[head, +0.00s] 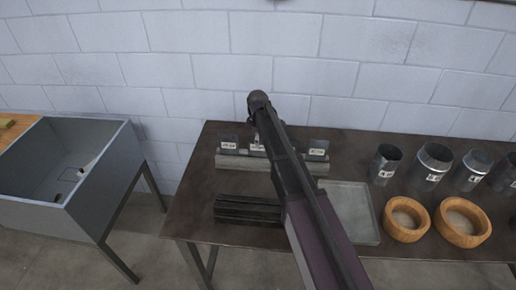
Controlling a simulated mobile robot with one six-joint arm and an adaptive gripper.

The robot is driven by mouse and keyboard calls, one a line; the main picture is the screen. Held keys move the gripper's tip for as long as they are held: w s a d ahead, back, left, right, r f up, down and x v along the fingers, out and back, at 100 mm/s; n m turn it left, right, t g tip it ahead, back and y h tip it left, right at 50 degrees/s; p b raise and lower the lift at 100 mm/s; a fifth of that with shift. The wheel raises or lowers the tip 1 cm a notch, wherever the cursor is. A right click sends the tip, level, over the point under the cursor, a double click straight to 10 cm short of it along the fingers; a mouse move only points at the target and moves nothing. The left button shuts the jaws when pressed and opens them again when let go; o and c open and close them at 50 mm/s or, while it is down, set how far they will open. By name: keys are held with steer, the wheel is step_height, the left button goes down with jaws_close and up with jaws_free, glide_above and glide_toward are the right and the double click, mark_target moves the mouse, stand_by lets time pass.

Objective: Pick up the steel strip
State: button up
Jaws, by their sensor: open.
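No single piece can be told for certain as the steel strip. Several long dark strips or bars (247,209) lie side by side on the brown table, left of my arm. Behind them a long grey bar (235,162) runs along the table, with small labelled dark plates (228,142) standing at its back; another labelled plate (318,148) stands to the right. My arm crosses from the bottom and hides the middle of this group. Its far visible end is a dark rounded joint in front of the wall. My gripper's fingers do not show.
A flat grey tray or sheet (366,220) lies right of my arm. Further right are several labelled metal cylinders (433,166) and two round wooden rings or bowls (406,217) (461,221). A grey open bin (105,180) on legs stands left, with floor between. A block wall is behind.

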steer(key=shift+f, duration=0.25)
stand_by(0.4)
jaws_close()
